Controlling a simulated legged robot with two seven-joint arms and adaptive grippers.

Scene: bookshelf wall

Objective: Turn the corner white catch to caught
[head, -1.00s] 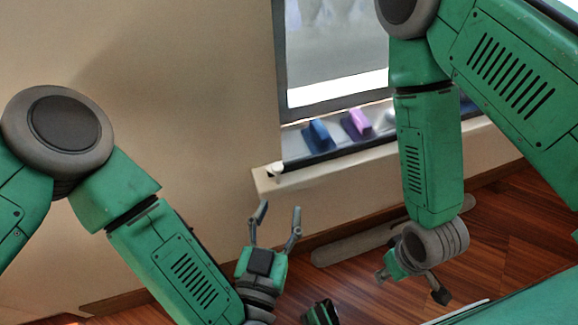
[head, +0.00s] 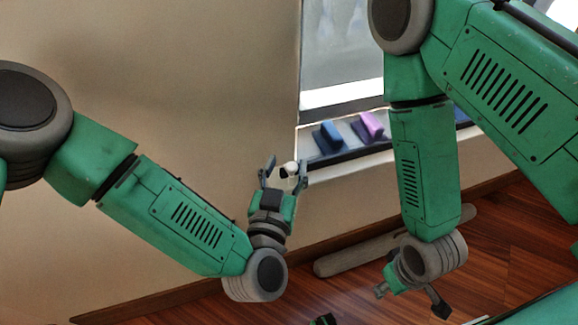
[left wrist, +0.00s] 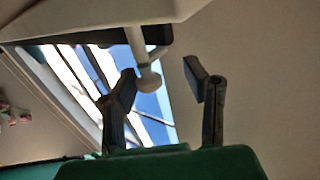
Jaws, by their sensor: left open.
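The white catch (head: 290,168) is a small pale knob at the near left corner of the window sill. In the left wrist view the catch (left wrist: 148,78) shows as a rounded white knob on a short stem below a pale ledge. My left gripper (head: 286,170) is open, with its fingers on either side of the catch in the head view. In the left wrist view the knob appears nearer the left finger, with a gap to the right finger. Contact cannot be told. My right gripper (head: 411,296) hangs away from the sill, its fingers apart and seemingly empty.
A blue block (head: 327,136) and a purple block (head: 371,125) sit on the sill beside the window (head: 342,50). A long grey bar (head: 350,262) lies on the wooden floor by the wall. The wall (head: 200,90) left of the sill is bare.

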